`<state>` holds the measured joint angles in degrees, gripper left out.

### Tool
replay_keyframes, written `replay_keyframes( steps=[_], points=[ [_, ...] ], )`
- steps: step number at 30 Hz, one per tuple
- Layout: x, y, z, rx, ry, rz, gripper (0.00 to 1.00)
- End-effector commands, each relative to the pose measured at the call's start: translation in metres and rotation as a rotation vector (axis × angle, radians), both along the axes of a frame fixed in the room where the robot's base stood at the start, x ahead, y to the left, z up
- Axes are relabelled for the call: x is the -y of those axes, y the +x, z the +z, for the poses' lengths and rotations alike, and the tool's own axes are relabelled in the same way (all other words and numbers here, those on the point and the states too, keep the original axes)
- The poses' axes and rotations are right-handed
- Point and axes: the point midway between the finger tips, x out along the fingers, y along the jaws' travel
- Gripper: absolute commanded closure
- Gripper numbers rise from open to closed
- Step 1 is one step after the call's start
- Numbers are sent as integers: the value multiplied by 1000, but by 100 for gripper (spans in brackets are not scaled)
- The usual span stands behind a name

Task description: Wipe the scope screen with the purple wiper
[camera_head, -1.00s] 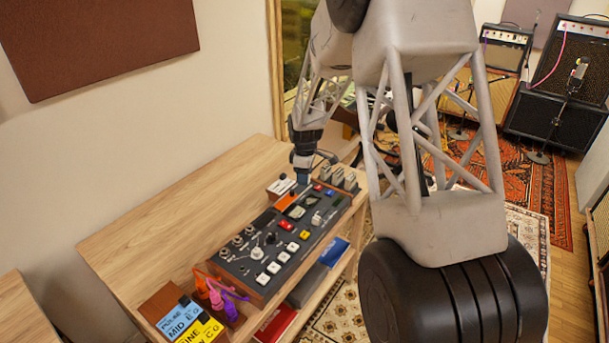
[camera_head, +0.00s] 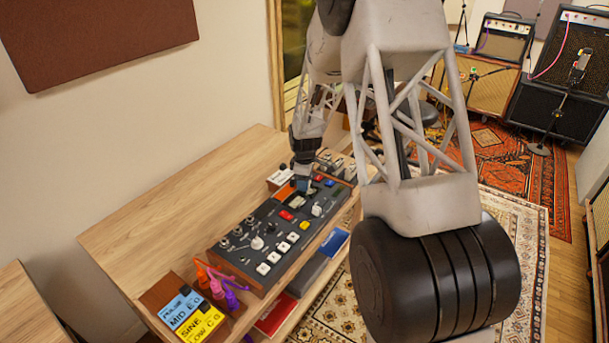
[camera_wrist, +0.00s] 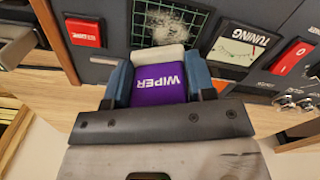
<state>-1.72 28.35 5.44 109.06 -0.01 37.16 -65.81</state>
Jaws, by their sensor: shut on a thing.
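My gripper (camera_wrist: 160,82) is shut on the purple wiper (camera_wrist: 158,84), which has white "WIPER" lettering and a pale pad at its far end. In the wrist view the pad overlaps the lower part of the scope screen (camera_wrist: 197,24), a dark panel with a green grid. A grey smudge (camera_wrist: 168,22) shows on the screen just beyond the pad. I cannot tell whether the pad touches the glass. In the head view my gripper (camera_head: 302,184) is over the far part of the control panel, and it hides the wiper and most of the screen there.
The dark control panel (camera_head: 250,262) carries knobs and buttons on a wooden desk (camera_head: 150,232). A red switch (camera_wrist: 84,30) and the TUNING meter (camera_wrist: 236,48) flank the screen. Labelled blocks (camera_head: 183,310) and coloured cables (camera_head: 215,283) lie at the near end. Bare desk lies left of the panel.

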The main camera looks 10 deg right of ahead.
Motion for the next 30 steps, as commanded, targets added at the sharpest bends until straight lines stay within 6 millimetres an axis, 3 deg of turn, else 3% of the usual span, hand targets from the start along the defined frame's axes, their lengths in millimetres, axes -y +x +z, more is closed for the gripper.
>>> replay_keyframes(
  steps=[3,25,30],
  points=[
    [3,-3,-15,-1,-1,-1,79],
    [41,-42,-14,-1,0,0,80],
    [36,-36,-11,1,0,1,80]
  ],
)
